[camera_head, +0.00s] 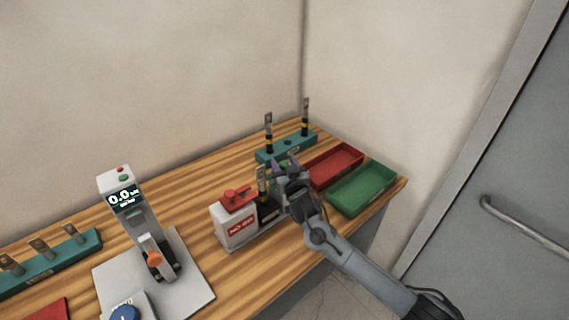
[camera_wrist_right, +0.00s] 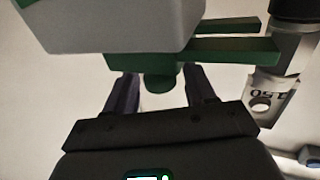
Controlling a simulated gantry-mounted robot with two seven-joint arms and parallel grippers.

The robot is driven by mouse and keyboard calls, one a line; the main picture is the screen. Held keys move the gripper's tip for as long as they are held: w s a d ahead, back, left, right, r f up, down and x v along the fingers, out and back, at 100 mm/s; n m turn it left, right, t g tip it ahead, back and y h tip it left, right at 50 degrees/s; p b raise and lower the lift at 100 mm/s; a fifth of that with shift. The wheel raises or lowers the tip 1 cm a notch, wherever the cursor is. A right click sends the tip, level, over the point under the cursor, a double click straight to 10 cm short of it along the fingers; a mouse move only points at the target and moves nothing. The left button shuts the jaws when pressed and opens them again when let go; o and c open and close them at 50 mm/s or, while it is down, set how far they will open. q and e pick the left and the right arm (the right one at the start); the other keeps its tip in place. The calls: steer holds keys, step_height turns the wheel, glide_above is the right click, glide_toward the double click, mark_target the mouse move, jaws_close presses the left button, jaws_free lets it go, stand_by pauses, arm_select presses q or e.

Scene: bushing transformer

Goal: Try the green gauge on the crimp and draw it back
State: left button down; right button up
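The prongs appear apart from the lug. In the head view, my right gripper (camera_head: 286,168) is beside the upright lug (camera_head: 262,178) and hides the green gauge. My left gripper is out of view.
A white NO-GO block (camera_head: 236,226) with a red gauge (camera_head: 236,198) stands left of the crimp. A teal rack (camera_head: 272,155) with two cables is behind. Red (camera_head: 335,165) and green (camera_head: 362,188) trays lie right. A tester (camera_head: 128,205) stands left.

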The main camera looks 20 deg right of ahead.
steer(key=shift+s, duration=0.5)
steer(key=s+a, duration=0.1)
steer(key=s, duration=0.8)
steer(key=shift+s+p, duration=0.35)
steer(key=shift+s, duration=0.05)
